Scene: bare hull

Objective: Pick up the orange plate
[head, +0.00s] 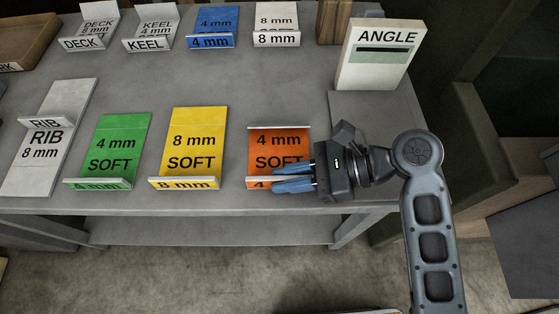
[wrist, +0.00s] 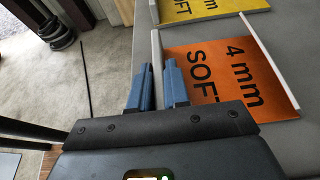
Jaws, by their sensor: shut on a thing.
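The orange plate (head: 280,146), marked "4 mm SOFT", lies flat on the grey bench near its front edge, with a pale upright lip at its front and another at its back. It also shows in the wrist view (wrist: 222,72). My gripper (head: 277,178) reaches in from the right with its blue fingers at the front lip. In the wrist view the fingers (wrist: 158,72) stand on either side of that lip and are shut on it. The plate appears to rest on the bench. My fingers hide part of the front lip and its label.
A yellow plate (head: 194,142), a green plate (head: 120,140) and a grey RIB plate (head: 45,150) lie to the left. Blue (head: 212,22), white 8 mm, KEEL and DECK pieces stand behind. An ANGLE block (head: 380,65) stands back right. Bare bench (head: 225,90) lies between the rows.

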